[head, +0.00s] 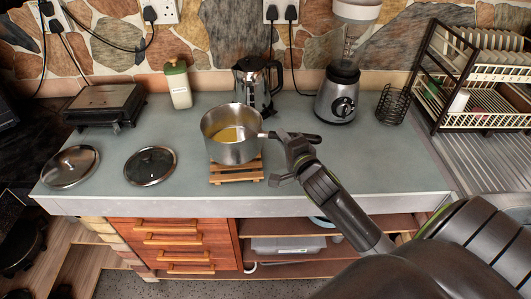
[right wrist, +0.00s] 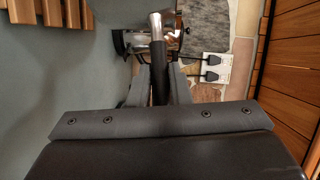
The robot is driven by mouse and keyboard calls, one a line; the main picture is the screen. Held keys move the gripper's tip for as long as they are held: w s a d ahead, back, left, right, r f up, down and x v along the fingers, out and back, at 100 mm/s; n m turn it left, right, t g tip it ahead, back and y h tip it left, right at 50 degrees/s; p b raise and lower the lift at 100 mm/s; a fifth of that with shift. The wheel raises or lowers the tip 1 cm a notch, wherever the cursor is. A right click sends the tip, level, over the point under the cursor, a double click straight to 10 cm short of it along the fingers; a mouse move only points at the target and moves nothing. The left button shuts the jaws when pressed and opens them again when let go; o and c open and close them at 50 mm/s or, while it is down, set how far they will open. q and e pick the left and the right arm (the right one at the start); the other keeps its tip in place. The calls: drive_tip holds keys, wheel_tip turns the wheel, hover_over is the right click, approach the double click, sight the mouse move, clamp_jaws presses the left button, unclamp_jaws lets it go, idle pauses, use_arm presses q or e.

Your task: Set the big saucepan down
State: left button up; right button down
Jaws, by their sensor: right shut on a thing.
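The big saucepan (head: 231,150) is steel, upright, and holds a yellow liquid. It is over a slatted wooden trivet (head: 236,179) near the counter's front edge, covering the trivet's back part. I cannot tell whether its base touches the slats. My right gripper (head: 280,152) is shut on the saucepan's handle, which points right. In the right wrist view, the dark handle (right wrist: 160,72) runs between the jaws. My left gripper is not in view.
Two glass lids (head: 150,166) (head: 71,166) lie to the left on the grey counter (head: 350,180). Behind the saucepan stands a kettle (head: 252,80). A blender (head: 341,95), a wire holder (head: 391,104) and a dish rack (head: 460,85) are to the right. A grill (head: 104,105) and jar (head: 178,85) stand back left.

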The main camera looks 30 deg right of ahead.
wheel_tip(320, 180, down, 6)
drive_tip(key=shift+f, duration=0.2)
drive_tip(key=c, duration=1.3)
unclamp_jaws()
drive_tip(key=shift+c, duration=0.2)
drive_tip(key=shift+s+f, duration=0.1)
drive_tip(key=s+a+r+b, duration=0.1)
drive_tip(key=s+a+b, duration=0.1)
drive_tip(key=s, duration=0.9)
drive_tip(key=shift+s+r+b, duration=0.15)
drive_tip(key=shift+s+b, duration=0.25)
drive_tip(key=shift+b, duration=0.25)
